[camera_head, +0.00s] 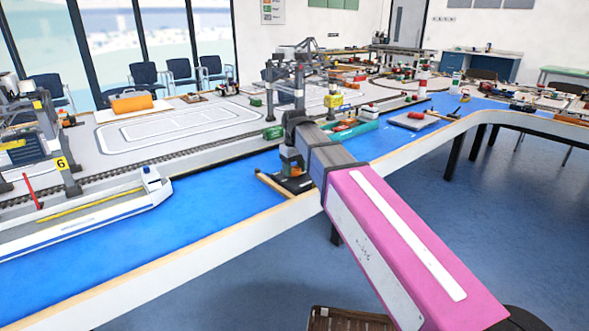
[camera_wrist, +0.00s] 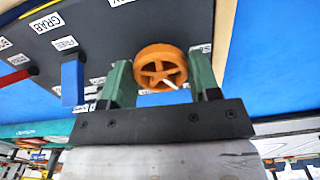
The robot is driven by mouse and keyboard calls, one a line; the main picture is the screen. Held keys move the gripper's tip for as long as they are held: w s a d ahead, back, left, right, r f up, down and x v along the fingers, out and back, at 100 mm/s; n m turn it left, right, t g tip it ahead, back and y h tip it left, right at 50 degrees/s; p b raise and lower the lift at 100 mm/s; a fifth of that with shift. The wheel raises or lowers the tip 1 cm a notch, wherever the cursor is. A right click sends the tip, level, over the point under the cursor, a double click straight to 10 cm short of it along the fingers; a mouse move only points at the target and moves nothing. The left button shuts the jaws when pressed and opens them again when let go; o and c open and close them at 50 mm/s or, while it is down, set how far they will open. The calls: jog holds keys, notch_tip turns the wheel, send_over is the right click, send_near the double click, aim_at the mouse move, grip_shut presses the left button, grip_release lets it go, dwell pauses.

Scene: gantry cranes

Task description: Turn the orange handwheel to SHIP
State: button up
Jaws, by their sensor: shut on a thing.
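The orange handwheel (camera_wrist: 160,64) sits on a dark control panel (camera_wrist: 98,38) in the wrist view. My gripper (camera_wrist: 160,72) has one green finger on each side of the wheel and is shut on it. A white pointer mark (camera_wrist: 172,86) shows low on the wheel, angled toward the lower part of the picture. The labels around the wheel are partly hidden or too cut off to read, so I cannot tell which one says SHIP. In the head view my gripper (camera_head: 291,160) is low over the panel (camera_head: 290,186), and the wheel is mostly hidden there.
A red lever (camera_wrist: 16,80) lies farther left. In the head view a long white ship (camera_head: 100,215) lies on the blue water strip (camera_head: 215,205), left of my arm.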

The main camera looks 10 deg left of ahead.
aim_at(294, 170)
jog(key=o, duration=0.9)
notch_tip(294, 170, up, 11)
jog(key=shift+f, duration=0.1)
dwell(0.4)
